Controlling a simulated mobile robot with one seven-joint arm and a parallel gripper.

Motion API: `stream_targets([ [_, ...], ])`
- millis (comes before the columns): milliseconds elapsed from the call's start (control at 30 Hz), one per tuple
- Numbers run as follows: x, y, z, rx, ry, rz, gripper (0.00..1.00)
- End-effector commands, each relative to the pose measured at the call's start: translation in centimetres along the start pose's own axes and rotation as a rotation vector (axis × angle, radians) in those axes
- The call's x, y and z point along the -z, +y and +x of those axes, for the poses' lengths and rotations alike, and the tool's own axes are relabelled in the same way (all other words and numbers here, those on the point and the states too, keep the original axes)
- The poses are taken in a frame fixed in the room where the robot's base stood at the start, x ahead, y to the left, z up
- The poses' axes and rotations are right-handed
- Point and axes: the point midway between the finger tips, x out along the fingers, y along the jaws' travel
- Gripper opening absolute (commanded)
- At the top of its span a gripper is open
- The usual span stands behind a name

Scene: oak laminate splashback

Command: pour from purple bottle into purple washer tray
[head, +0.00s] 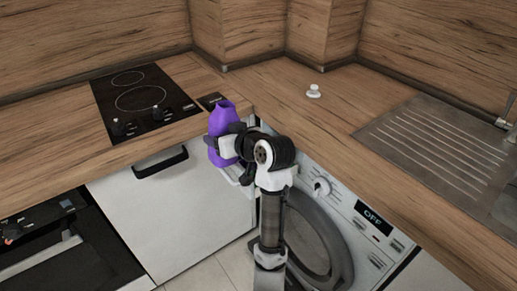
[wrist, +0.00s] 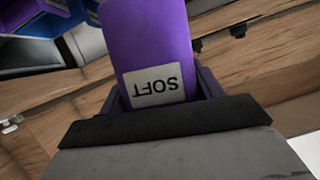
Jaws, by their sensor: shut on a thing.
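The purple bottle (head: 222,117) is in my gripper (head: 229,146), in front of the counter corner by the washer. It stands about upright in the head view, with its mouth up. In the wrist view the bottle (wrist: 150,40) fills the space between the fingers, and its white "SOFT" label reads upside down. Part of a pulled-out washer tray (head: 236,176) shows pale below the bottle, mostly hidden by the bottle and my arm. In the wrist view, a purple compartment (wrist: 18,12) and blue parts of the tray show at the upper left.
The washer's control panel (head: 365,222) reads OFF, and its round door (head: 322,250) is below. A black hob (head: 140,101) is on the left counter. A white knob-like item (head: 313,91) stands on the right counter, beside a steel sink drainer (head: 430,140).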

Motion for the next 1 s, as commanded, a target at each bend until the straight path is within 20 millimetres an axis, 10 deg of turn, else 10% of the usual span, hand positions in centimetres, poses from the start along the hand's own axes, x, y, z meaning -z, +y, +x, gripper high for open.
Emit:
stream_targets([
  [1000, -1.2, 1.4, 0.5, 0.194, 0.003, 0.468, 0.23],
])
